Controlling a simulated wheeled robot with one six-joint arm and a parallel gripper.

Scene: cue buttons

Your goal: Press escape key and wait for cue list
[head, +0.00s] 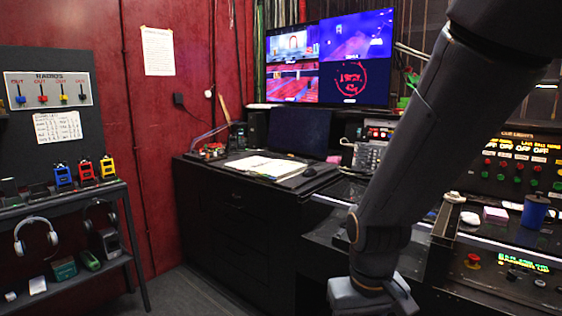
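The escape key cannot be made out; no keyboard is clearly readable. A dark laptop-like screen (300,132) stands on the black desk, with an open white script or book (268,166) in front of it. A cue lights panel (515,165) with rows of red and green buttons is at the right. A small lit green text display (522,263) sits on the lower right console. My dark arm crosses the right half from the top right to the bottom centre, hiding part of the desk. Its fingers are not visible.
A large wall monitor (330,58) shows four pictures. A blue mug (537,212), a pink-topped box (495,215) and a red button (473,260) are on the right console. A shelf (70,205) with radios and headphones stands left. Floor (185,295) shows between shelf and desk.

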